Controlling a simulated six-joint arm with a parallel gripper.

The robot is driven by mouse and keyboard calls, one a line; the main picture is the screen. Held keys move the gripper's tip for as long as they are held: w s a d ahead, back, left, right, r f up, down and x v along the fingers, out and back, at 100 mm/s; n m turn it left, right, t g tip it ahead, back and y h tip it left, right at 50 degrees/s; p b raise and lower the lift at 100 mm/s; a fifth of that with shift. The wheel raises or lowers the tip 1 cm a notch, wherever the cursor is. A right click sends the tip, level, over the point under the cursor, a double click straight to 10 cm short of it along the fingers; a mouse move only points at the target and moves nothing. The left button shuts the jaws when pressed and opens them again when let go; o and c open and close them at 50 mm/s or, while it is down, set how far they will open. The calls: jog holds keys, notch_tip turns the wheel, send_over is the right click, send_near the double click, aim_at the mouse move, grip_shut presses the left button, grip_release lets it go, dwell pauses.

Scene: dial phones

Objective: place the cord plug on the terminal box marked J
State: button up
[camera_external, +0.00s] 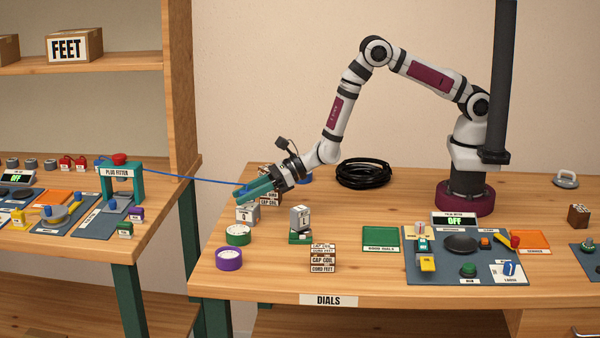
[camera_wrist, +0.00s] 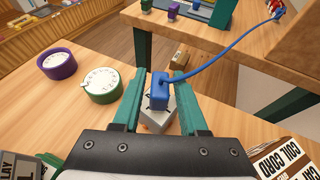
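The blue cord plug (camera_wrist: 159,92) is between the two teal fingers of my gripper (camera_wrist: 159,76) in the wrist view, with a narrow gap seen on each side. My gripper is open around it and also shows in the external view (camera_external: 254,189). A grey terminal box (camera_external: 247,215) is directly under the plug; its top shows between the fingers in the wrist view (camera_wrist: 164,121). The mark on its face is too small to read surely. Whether the plug touches the box is hard to tell. A second grey box (camera_external: 300,218) stands to the right.
The blue cord (camera_external: 190,179) runs left to the plug fitter (camera_external: 120,173) on the other table, across the gap. A green dial (camera_external: 238,235) and a purple dial (camera_external: 229,258) stand near the left edge. Labelled blocks (camera_external: 322,258) and a black cable coil (camera_external: 364,173) lie to the right.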

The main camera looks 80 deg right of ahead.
jog(key=shift+o, duration=0.5)
jog(key=shift+r, duration=0.1)
